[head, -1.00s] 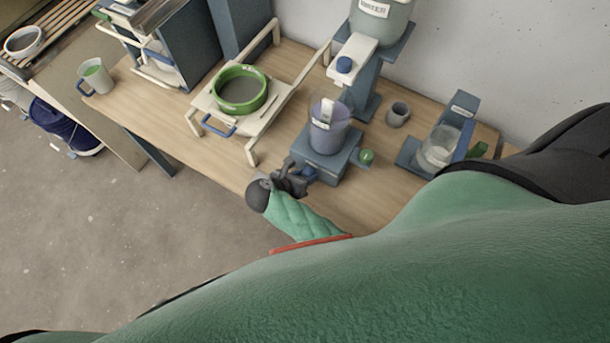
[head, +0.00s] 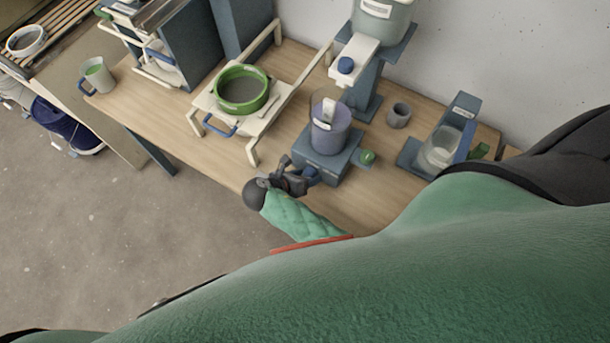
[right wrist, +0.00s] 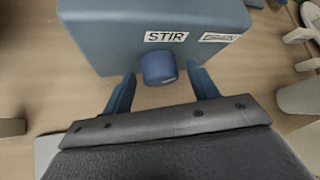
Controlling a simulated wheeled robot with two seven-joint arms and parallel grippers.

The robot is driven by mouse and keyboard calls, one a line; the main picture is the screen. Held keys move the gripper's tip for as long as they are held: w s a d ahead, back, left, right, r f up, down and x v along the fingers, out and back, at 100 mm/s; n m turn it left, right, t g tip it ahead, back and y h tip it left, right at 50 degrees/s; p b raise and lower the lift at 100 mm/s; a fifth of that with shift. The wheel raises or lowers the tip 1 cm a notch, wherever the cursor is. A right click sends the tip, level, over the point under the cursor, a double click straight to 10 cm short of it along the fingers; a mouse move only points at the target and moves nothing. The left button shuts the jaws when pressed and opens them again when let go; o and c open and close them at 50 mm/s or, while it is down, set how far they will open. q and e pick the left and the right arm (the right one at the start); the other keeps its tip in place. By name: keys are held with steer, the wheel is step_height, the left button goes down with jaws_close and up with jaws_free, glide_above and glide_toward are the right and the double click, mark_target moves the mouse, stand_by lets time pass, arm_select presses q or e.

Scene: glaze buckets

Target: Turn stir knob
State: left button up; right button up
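The blue stir knob (right wrist: 159,67) sticks out of the front of a blue-grey stirrer base (right wrist: 110,40) under a STIR label. In the head view the knob (head: 311,172) shows small at the base's front. A clear cup (head: 329,128) with purplish contents stands on the base (head: 322,165). My right gripper (right wrist: 160,86) is open, with one finger on each side of the knob and a visible gap to it. In the head view the right gripper (head: 297,178) is at the front of the base. My left gripper is not in view.
A green button (head: 367,157) sits right of the base. A white stand with a green-rimmed sieve (head: 242,90) is to the left. A grey cup (head: 398,115) and a scale with a clear beaker (head: 440,147) are to the right. The table's front edge is close by.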

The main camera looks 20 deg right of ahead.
steer(key=shift+s+a+r+b, duration=0.1)
steer(key=shift+a+r+b, duration=0.15)
steer(key=shift+a+b, duration=0.2)
steer(key=b+v, duration=0.2)
steer(key=v, duration=0.4)
steer(key=shift+a+r, duration=0.25)
steer(key=shift+r, duration=0.05)
steer(key=shift+s, duration=0.1)
